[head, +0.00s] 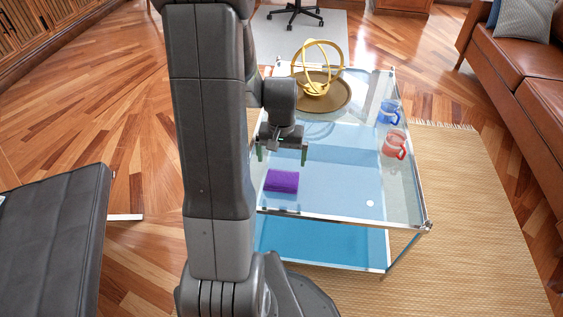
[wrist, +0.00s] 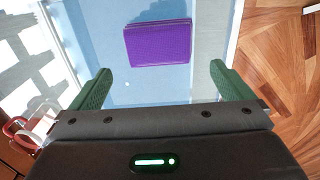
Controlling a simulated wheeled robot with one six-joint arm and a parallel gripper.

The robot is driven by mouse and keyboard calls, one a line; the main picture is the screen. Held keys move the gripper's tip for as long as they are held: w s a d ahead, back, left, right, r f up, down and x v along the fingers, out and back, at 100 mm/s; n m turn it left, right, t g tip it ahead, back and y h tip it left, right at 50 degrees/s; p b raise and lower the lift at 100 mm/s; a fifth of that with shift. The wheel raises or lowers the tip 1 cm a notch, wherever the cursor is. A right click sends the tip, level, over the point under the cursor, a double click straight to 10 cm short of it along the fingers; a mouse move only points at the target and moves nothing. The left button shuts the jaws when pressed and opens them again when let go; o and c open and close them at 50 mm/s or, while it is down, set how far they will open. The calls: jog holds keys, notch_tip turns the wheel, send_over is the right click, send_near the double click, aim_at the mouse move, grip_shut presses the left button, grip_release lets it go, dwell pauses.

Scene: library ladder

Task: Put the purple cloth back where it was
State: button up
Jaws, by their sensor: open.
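The purple cloth (head: 281,181) is a folded rectangular pad lying flat on the glass coffee table (head: 330,205), near its front left part. It also shows in the wrist view (wrist: 158,44), ahead of and between the fingers. My gripper (head: 281,158) is open and empty above the table, just behind the cloth in the head view. Its two green fingers show in the wrist view (wrist: 157,88), spread wide and apart from the cloth. The table's left edge is partly hidden by my arm in the head view.
A round tray (head: 338,101) with a gold ring ornament (head: 316,86) stands at the table's back. A blue mug (head: 388,112) and a red mug (head: 393,146) stand along the right side. A small white spot (head: 370,203) shows near the front right. The table's middle is clear.

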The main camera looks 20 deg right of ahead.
jog(key=shift+r, duration=1.25)
